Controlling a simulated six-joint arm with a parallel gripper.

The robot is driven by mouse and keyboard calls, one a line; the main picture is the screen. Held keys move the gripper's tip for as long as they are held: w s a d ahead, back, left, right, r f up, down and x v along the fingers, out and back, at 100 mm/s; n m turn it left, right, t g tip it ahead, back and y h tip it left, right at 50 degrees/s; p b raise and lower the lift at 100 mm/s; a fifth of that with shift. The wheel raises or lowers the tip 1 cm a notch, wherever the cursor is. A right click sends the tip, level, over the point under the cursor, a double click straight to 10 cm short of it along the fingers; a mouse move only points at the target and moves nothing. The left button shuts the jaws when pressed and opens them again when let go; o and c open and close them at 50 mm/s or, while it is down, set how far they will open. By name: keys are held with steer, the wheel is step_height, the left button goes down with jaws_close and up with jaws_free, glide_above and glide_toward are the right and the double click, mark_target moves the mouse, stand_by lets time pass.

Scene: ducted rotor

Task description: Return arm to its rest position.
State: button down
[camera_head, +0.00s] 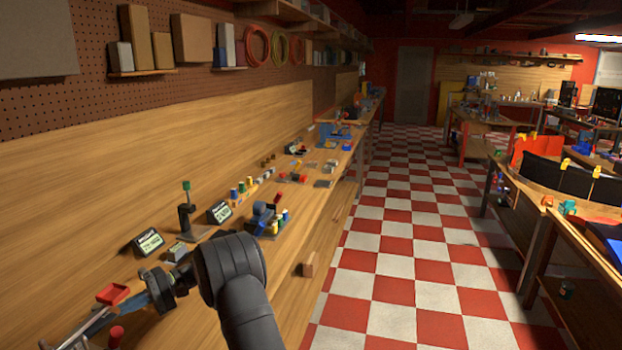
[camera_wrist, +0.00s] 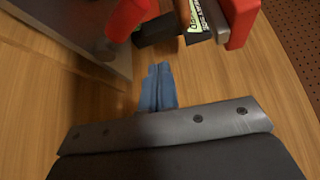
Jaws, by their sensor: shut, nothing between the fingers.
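My gripper (camera_wrist: 158,72) shows in the wrist view as two blue-grey fingers that lie together, with nothing between them. Its dark bracket fills the bottom of that view. In the head view my arm reaches from the bottom middle to the lower left, over the workbench (camera_head: 300,235).
Near my gripper are a red tray (camera_head: 113,293) and a red-topped piece (camera_head: 115,335). Small displays (camera_head: 148,242) and a stand (camera_head: 187,212) are behind my wrist. The wrist view shows a red cylinder (camera_wrist: 130,17) and a grey panel (camera_wrist: 80,35). The checkered floor aisle (camera_head: 412,240) is clear.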

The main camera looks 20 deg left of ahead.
steer(key=w+d+f, duration=0.2)
steer(key=w, duration=0.3)
steer(key=s+a+r, duration=0.1)
steer(key=s, duration=0.2)
steer(key=s+a+r, duration=0.1)
steer(key=s, duration=0.2)
steer(key=s+a+r, duration=0.1)
steer(key=s, duration=0.2)
steer(key=shift+a, duration=0.25)
steer(key=shift+s+a+f, duration=0.1)
steer(key=shift+a+f, duration=0.45)
steer(key=shift+a, duration=0.35)
steer(key=shift+s+a+f, duration=0.1)
steer(key=shift+a+f, duration=0.45)
steer(key=shift+a, duration=0.3)
